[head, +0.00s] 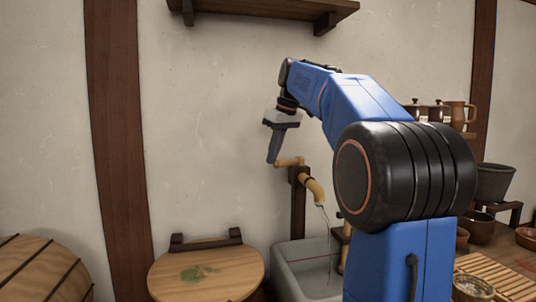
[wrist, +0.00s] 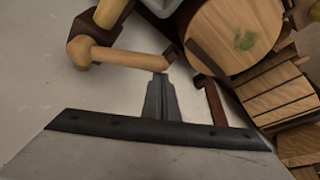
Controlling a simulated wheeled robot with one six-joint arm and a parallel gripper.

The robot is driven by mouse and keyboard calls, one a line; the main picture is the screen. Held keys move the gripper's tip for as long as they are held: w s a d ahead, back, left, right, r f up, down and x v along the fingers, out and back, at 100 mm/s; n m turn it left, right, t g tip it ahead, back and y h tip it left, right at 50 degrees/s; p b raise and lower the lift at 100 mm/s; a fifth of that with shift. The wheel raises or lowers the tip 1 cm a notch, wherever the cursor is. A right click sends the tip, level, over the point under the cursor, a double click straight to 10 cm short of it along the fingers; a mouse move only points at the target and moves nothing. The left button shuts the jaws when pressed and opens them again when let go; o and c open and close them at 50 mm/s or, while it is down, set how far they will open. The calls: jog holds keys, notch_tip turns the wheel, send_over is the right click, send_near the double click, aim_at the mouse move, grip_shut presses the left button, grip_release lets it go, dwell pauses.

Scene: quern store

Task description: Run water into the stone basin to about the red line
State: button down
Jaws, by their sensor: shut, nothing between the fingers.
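The grey stone basin (head: 282,262) stands low in the middle of the head view; its right part is hidden behind my arm. A wooden tap (head: 314,190) on a dark post hangs over it, and a thin stream of water (head: 327,222) runs from the spout into the basin. The tap's pale lever (head: 290,162) points left, and shows in the wrist view (wrist: 130,57). My gripper (head: 272,160) is shut and empty, its tips at the lever's free end; I cannot tell whether they touch.
A round wooden lid (head: 205,275) with a green mark lies left of the basin. A barrel-like wooden thing (head: 40,272) is at the far left. Jugs (head: 458,114) and bowls stand at the right. A dark shelf (head: 265,8) is above; the wall between is bare.

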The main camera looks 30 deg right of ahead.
jog(key=shift+s+d+n, duration=0.25)
jog(key=shift+s+n, duration=0.35)
jog(key=shift+s, duration=0.3)
jog(key=shift+s+d, duration=0.35)
jog(key=shift+s, duration=0.3)
jog(key=shift+s+d, duration=0.4)
jog(key=shift+s, duration=0.3)
jog(key=shift+s+d, duration=0.35)
jog(key=shift+s, duration=0.3)
jog(key=shift+r, duration=0.1)
